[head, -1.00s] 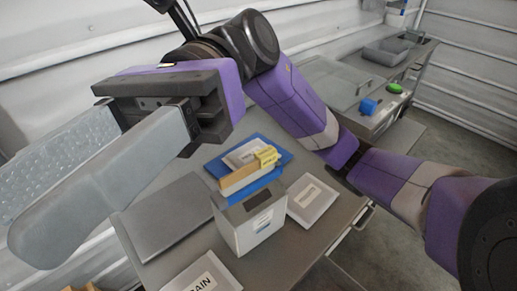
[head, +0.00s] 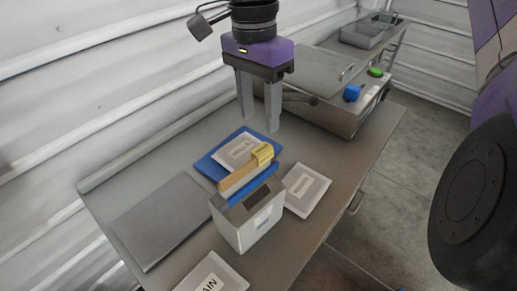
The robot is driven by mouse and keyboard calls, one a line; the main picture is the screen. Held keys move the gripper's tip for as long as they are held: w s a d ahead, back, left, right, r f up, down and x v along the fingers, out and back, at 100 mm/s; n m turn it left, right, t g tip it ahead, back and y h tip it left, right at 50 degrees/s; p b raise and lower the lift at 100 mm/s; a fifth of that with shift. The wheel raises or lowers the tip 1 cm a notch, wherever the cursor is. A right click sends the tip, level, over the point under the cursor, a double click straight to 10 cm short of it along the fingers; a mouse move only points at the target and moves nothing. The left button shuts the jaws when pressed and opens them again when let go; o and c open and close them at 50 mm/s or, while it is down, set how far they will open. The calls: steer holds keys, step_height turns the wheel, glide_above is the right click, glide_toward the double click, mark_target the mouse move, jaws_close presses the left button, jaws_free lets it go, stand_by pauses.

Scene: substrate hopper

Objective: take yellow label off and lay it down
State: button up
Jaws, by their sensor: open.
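The yellow label (head: 262,154) sits at the right end of a wooden bar (head: 235,180), over its top edge. The bar stands at the top of the grey hopper box (head: 238,228), by a blue strip (head: 250,187). My gripper (head: 260,120) is open and empty, fingers pointing down, above and a little behind the yellow label in the picture. A clear gap shows between the fingertips and the label. Any writing on the label is too small to read.
A blue mat (head: 207,168) with a white packet (head: 240,150) lies behind the hopper. Another packet (head: 306,190) lies right, a third (head: 212,278) in front. A dark flat plate (head: 160,222) lies left. A bench unit with blue (head: 352,93) and green (head: 375,72) knobs stands back right.

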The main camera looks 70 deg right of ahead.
mark_target(262, 149)
steer(key=shift+s+d+f+b, duration=0.1)
steer(key=shift+f+b, duration=0.5)
steer(key=shift+f, duration=0.35)
steer(key=f+b, duration=0.1)
steer(key=f, duration=0.1)
steer(key=f+b, duration=0.1)
steer(key=f, duration=0.1)
steer(key=a+f+b, duration=0.1)
steer(key=shift+s+f, duration=0.3)
steer(key=shift+f, duration=0.1)
steer(key=shift+r, duration=0.1)
jaws_close()
